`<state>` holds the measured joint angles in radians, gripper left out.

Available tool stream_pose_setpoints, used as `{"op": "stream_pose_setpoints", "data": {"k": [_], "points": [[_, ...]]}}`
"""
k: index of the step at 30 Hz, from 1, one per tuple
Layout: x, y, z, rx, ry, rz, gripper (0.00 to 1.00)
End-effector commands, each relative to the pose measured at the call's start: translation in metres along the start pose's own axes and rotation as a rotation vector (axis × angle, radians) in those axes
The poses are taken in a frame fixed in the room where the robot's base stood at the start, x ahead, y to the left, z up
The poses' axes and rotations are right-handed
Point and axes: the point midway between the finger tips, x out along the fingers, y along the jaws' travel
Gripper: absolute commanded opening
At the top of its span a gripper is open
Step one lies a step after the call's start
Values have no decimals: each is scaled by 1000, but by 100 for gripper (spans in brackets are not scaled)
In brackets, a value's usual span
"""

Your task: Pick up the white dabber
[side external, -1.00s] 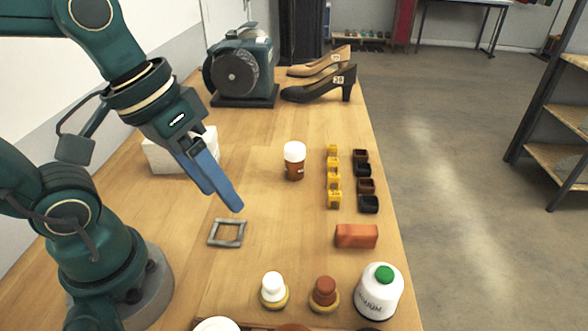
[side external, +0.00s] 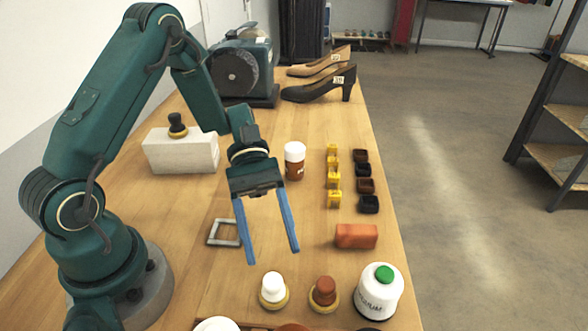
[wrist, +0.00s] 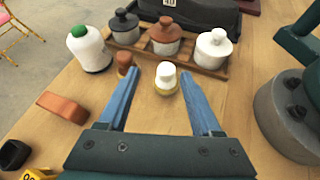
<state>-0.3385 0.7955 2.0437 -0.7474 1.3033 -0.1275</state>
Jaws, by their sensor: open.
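The white dabber (side external: 273,287) stands upright on the table near the front, with a white knob on a yellowish round base. In the wrist view the white dabber (wrist: 166,76) sits ahead of my fingers, roughly between their lines. A brown dabber (side external: 324,291) stands just to its right in the side view; in the wrist view the brown dabber (wrist: 125,62) is to its left. My gripper (side external: 272,257) is open and empty, its blue fingers spread wide, above and behind the white dabber. In the wrist view my gripper (wrist: 158,83) points toward it.
A white bottle with a green cap (side external: 378,292) stands right of the dabbers. An orange-brown block (side external: 356,236) lies behind it. A tray (wrist: 203,69) holds lidded pots beyond the white dabber. A grey square frame (side external: 210,239) lies on the left, near a white block (side external: 182,155) bearing a dark dabber (side external: 178,126).

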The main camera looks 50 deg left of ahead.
Motion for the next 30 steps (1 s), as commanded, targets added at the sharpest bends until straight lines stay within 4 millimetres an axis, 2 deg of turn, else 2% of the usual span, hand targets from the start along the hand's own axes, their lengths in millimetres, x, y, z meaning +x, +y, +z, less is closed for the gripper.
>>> {"op": "stream_pose_setpoints", "data": {"k": [3, 6, 11, 18, 21, 30], "points": [[7, -7, -12, -70, -59, 8, 66], [11, -11, -16, -98, -84, 8, 66], [21, -12, -16, -109, -93, 10, 66], [52, -12, -13, -106, -93, 7, 66], [59, -12, -13, -106, -91, 9, 66], [62, -11, -13, -106, -88, 10, 66]]}}
